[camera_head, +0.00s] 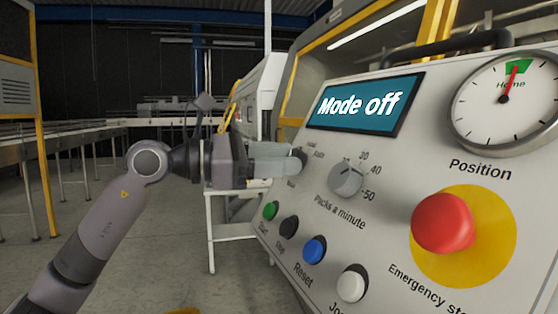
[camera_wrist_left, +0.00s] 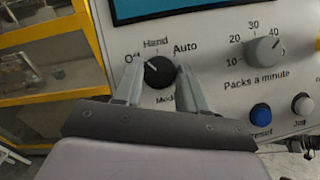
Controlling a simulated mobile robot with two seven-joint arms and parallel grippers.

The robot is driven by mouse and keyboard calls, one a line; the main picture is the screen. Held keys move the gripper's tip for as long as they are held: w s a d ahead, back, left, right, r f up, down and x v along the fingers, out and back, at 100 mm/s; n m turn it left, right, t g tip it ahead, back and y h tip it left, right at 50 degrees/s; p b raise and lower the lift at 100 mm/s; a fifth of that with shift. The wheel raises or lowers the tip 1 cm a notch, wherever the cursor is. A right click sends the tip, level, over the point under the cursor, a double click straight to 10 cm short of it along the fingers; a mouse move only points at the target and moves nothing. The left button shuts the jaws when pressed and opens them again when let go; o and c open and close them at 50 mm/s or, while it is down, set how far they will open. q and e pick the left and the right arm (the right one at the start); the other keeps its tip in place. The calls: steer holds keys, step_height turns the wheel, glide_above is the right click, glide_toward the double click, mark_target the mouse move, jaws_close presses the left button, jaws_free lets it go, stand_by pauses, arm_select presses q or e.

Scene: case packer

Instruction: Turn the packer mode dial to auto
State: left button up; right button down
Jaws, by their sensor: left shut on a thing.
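The mode dial (camera_wrist_left: 159,72) is a small black knob on the grey control panel, with Off, Hand and Auto printed around it. Its white pointer mark points up and left, toward Off. In the head view the dial (camera_head: 299,158) is partly hidden by my fingers. My left gripper (camera_wrist_left: 158,76) is shut on the dial, one finger on each side; it also shows in the head view (camera_head: 285,157). The display (camera_head: 366,105) reads "Mode off". My right gripper is in neither view.
Right of the mode dial is the grey packs-a-minute dial (camera_head: 346,178). Below are green, black, blue (camera_head: 314,250) and white buttons. A large red emergency stop (camera_head: 442,222) and a position gauge (camera_head: 507,97) are at the right. Open floor (camera_head: 165,250) lies left of the panel.

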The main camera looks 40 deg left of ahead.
arm_select(q)
steer(key=shift+a+r+m+g+h, duration=0.15)
steer(key=shift+m+g+h, duration=0.3)
steer(key=shift+m, duration=0.75)
steer(key=m+g, duration=0.1)
steer(key=m+g+p, duration=0.1)
steer(key=m, duration=0.1)
steer(key=shift+w+r+m+h, duration=0.1)
steer(key=shift+w+m+h, duration=0.05)
steer(key=shift+m+h, duration=0.2)
steer(key=m+g+p, duration=0.1)
steer(key=m, duration=0.1)
steer(key=m+g+p, duration=0.1)
steer(key=m, duration=0.2)
steer(key=m+g+p, duration=0.1)
steer(key=m+g, duration=0.1)
steer(key=shift+w+a+r, duration=0.1)
steer(key=shift+w+r, duration=0.05)
steer(key=shift+r, duration=0.1)
steer(key=m+g+y+p, duration=0.1)
steer(key=m, duration=0.2)
steer(key=shift+w+m+g+y+p, duration=0.1)
steer(key=shift+m+g+y+p, duration=0.35)
steer(key=shift+m, duration=1.1)
steer(key=shift+y, duration=0.25)
steer(key=o, duration=1)
steer(key=shift+o, duration=0.2)
